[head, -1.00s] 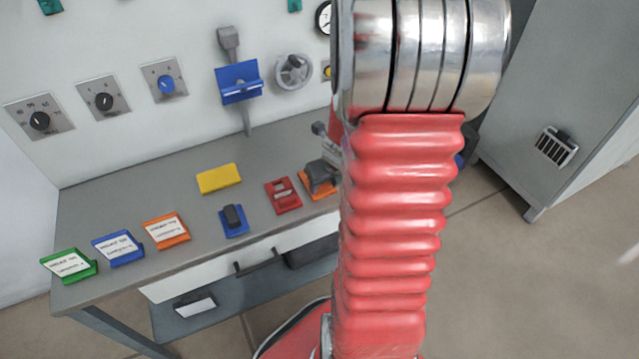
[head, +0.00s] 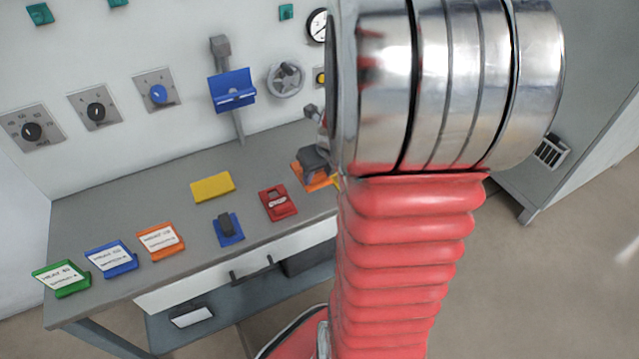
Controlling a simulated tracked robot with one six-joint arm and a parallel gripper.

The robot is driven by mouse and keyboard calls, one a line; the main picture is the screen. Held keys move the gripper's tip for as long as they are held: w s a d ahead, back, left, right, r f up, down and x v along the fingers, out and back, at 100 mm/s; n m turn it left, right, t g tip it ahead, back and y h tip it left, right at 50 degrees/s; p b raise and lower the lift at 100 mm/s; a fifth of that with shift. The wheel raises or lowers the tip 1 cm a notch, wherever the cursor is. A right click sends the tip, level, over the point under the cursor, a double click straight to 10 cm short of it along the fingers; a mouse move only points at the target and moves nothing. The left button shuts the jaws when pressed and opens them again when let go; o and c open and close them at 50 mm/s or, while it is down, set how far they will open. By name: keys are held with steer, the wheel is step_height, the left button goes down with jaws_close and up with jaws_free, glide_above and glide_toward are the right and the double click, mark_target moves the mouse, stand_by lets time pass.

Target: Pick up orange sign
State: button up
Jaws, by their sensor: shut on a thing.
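An orange sign with a white label (head: 161,240) stands on the bench, at the right end of a row with a blue sign (head: 111,258) and a green sign (head: 61,278). My gripper (head: 314,158) shows only in part at the left side of my arm, as a dark grey shape. It is well to the right of the labelled orange sign and shut on an orange piece (head: 307,181). Most of this piece and of the gripper is hidden by my arm. The piece seems to be off the bench top.
A yellow block (head: 213,186), a red piece (head: 278,203) and a blue piece with a dark top (head: 228,229) lie on the bench (head: 110,208). Behind are wall dials, a blue holder (head: 232,92) and a handwheel (head: 286,79). A grey cabinet (head: 594,95) stands at right.

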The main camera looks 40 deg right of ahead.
steer(key=shift+r, duration=1.7)
